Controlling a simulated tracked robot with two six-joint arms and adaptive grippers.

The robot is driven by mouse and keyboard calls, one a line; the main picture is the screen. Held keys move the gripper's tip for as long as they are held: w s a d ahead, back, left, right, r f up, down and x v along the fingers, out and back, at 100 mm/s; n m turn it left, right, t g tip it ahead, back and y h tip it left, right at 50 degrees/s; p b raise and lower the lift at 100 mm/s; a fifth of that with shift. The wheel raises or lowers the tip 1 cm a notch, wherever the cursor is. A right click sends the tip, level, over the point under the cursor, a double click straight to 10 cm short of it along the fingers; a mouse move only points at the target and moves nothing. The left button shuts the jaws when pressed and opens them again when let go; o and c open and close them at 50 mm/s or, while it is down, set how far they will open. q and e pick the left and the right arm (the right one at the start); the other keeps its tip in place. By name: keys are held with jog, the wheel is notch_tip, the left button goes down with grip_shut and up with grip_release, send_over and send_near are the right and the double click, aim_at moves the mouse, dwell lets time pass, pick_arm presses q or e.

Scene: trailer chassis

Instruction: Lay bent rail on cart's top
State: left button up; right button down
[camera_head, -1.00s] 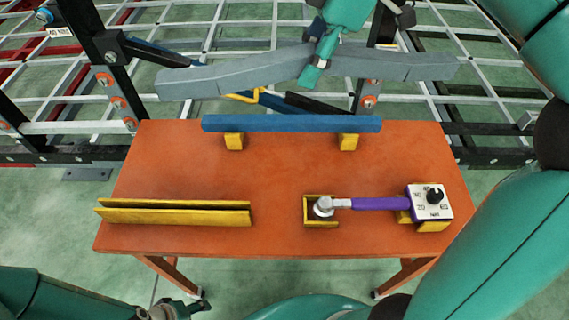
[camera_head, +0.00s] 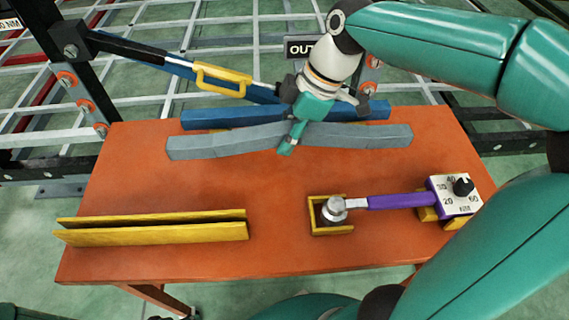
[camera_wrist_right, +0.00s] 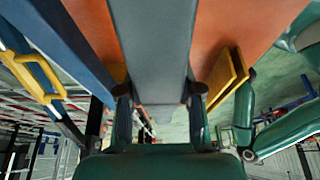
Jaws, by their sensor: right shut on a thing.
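The bent rail (camera_head: 215,141) is a long grey bar with a shallow bend near its middle. My right gripper (camera_head: 291,138) is shut on it near the bend. The rail lies crosswise over the back half of the cart's orange top (camera_head: 200,185), in front of the blue bar. I cannot tell whether it touches the top. In the right wrist view the rail (camera_wrist_right: 152,45) runs away between the fingers of my right gripper (camera_wrist_right: 160,98), with the orange top (camera_wrist_right: 210,30) beyond it. My left gripper does not show clearly.
A blue straight bar (camera_head: 205,118) lies along the cart's back edge. A yellow channel (camera_head: 150,231) sits front left. A purple-handled torque wrench (camera_head: 400,201) rests in yellow holders at right. A strut with a yellow handle (camera_head: 222,78) and the chassis frame stand behind. The middle is clear.

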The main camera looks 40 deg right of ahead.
aim_at(309, 126)
notch_tip(309, 126, down, 8)
jog(key=shift+r+b, duration=0.1)
jog(key=shift+b, duration=0.6)
jog(key=c, duration=0.8)
grip_release()
jog(key=shift+o, duration=0.2)
jog(key=p+v, duration=0.2)
jog(key=v, duration=0.9)
jog(key=shift+s+r, duration=0.1)
jog(key=shift+r, duration=0.1)
jog(key=shift+s+d+r, duration=0.1)
jog(key=shift+d+r, duration=0.05)
jog(key=shift+r, duration=0.1)
